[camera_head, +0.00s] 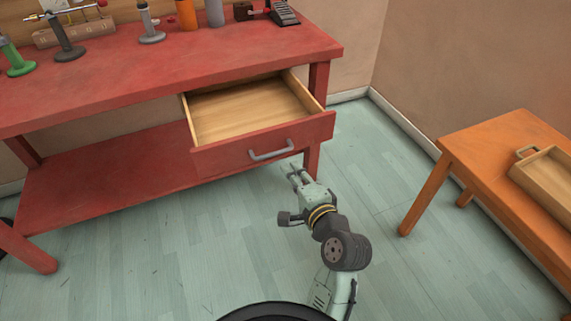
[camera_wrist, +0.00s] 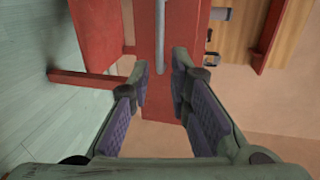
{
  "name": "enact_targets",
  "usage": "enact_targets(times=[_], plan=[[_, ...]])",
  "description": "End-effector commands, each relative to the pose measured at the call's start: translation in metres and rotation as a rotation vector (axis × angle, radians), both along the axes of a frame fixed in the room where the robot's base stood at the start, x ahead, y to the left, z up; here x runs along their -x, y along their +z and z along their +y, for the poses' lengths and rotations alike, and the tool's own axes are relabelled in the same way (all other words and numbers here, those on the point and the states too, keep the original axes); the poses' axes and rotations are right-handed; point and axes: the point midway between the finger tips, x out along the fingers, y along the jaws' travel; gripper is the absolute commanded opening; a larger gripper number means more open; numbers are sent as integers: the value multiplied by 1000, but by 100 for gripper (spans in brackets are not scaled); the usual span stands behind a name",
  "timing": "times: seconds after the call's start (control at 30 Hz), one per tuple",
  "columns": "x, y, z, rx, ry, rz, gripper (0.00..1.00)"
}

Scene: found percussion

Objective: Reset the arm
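My arm reaches forward from the bottom of the head view. My gripper (camera_head: 298,172) is just in front of and below the open drawer (camera_head: 262,147) of the red workbench. In the wrist view my gripper (camera_wrist: 160,72) has its two purple-padded fingers spread apart with nothing between them. The drawer's grey handle (camera_head: 270,150) is close to the fingertips and clear of them in the head view. The handle also shows in the wrist view (camera_wrist: 160,38), beyond the fingertips. The drawer is pulled out and its visible inside is empty.
The red workbench (camera_head: 120,85) carries several stands and tools at its back, including an orange cylinder (camera_head: 187,14). An orange table (camera_head: 490,145) with a wooden tray (camera_head: 548,172) stands at the right. The pale floor (camera_head: 170,240) left of my arm is clear.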

Motion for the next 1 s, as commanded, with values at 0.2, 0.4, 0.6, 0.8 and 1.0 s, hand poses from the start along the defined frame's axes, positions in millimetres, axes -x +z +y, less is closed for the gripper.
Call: enact_targets(times=[0.2,0.4,0.6,0.8,1.0], plan=[[11,2,-3,0,0,1,18],[10,2,-3,1,0,0,18],[10,2,-3,1,0,0,18],[-4,22,15,49,32,-65,18],[-40,111,100,243,135,-375,18]])
